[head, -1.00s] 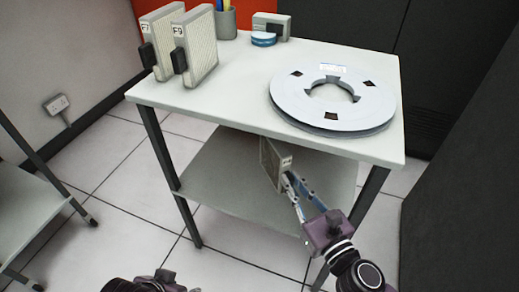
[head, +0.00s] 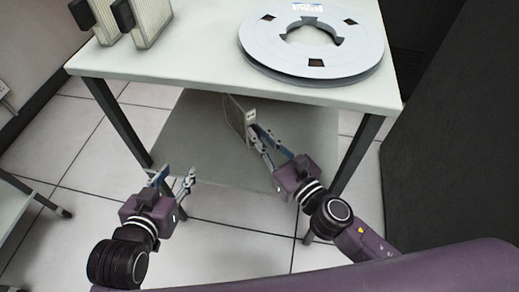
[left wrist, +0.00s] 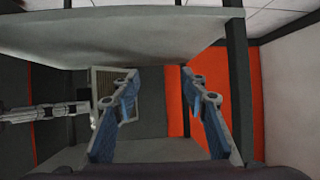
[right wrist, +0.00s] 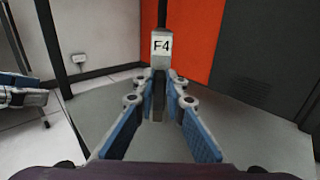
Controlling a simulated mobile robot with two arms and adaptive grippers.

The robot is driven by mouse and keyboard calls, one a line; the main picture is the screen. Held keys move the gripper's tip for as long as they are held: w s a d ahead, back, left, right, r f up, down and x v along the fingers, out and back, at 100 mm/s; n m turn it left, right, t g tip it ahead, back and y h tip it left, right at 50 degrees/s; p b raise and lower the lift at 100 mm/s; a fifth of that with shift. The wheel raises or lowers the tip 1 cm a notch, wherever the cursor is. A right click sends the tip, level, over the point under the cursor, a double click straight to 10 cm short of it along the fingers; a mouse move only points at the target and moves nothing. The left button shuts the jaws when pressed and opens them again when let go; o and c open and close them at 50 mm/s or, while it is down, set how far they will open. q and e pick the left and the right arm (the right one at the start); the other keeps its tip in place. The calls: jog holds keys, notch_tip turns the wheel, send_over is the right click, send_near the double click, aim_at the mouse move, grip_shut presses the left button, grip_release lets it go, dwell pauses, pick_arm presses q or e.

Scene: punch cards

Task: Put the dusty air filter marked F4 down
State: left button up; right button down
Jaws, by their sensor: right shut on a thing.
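The air filter marked F4 (head: 235,118) is a thin, upright, grey-framed panel under the tabletop, above or on the lower shelf. I cannot tell whether it touches the shelf. My right gripper (head: 261,139) is shut on its grip; the "F4" label (right wrist: 161,45) faces the right wrist camera.
The lower shelf (head: 190,140) is bare around the filter. The white tabletop (head: 200,65) above holds a large tape reel (head: 255,45) and two other filters (head: 150,22). Table legs (head: 118,125) stand at the corners. A dark cabinet (head: 440,130) stands at the right.

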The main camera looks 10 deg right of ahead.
notch_tip(320, 180, down, 6)
jog(key=b, duration=0.3)
jog(key=shift+r+b, duration=0.25)
jog(key=shift+b, duration=0.05)
pick_arm(q)
jog(key=w+d+r+t+h, duration=0.1)
jog(key=r+t, duration=0.4)
jog(key=r, duration=0.5)
jog(key=d+r+t+h, duration=0.2)
jog(key=r+t, duration=0.3)
jog(key=r, duration=0.5)
jog(key=shift+w+m+h, duration=0.3)
jog(key=shift+w, duration=0.1)
jog(key=shift+s+r+t, duration=0.1)
jog(key=shift+r+t, duration=0.2)
pick_arm(e)
jog(key=shift+f, duration=0.1)
jog(key=c, duration=2.3)
grip_release()
jog(key=o, duration=0.3)
pick_arm(q)
jog(key=shift+r, duration=0.1)
pick_arm(e)
jog(key=shift+o, duration=0.2)
